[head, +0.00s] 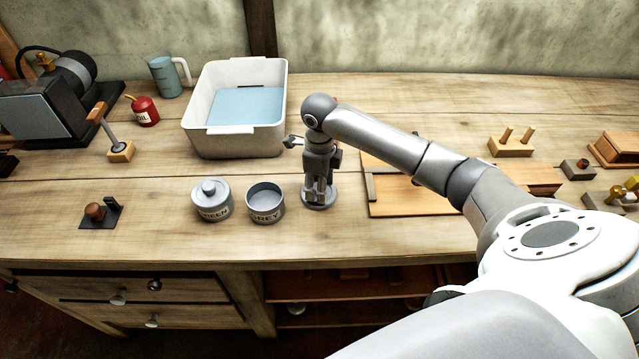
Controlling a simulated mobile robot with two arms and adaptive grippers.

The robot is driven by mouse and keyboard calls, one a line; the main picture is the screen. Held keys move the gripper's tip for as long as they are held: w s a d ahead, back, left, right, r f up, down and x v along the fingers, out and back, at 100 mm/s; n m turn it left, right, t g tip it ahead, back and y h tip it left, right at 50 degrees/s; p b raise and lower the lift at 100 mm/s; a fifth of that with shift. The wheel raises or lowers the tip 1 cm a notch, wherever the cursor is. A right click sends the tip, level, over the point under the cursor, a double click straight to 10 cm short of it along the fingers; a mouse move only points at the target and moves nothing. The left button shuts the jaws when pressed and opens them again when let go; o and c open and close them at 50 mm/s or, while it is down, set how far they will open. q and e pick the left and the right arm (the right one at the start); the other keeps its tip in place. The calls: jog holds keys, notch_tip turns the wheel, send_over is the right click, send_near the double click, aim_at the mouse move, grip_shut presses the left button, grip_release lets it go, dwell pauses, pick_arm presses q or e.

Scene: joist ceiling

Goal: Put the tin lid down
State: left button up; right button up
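The tin lid (305,203) is a round grey disc, low at the table top, right of the grey tin. My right gripper (318,194) points straight down over its middle, fingers close together and seemingly shut on its knob, which they hide. Whether the lid touches the wood or hangs just above it I cannot tell. The open tin marked GREY (265,205) stands upright and uncovered beside it. The tin marked GREEN (212,204) stands farther left with a knobbed lid on. My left gripper is not in view.
A white basin (234,142) with a pale blue bottom stands behind the tins. A wooden board (400,203) lies right of the lid. A dark block with a brown knob (96,213) sits far left. Bare wood (300,240) lies in front of the tins up to the table edge.

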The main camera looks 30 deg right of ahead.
jog(key=shift+r, duration=0.3)
notch_tip(320, 180, up, 12)
jog(key=b, duration=0.4)
jog(key=shift+f, duration=0.15)
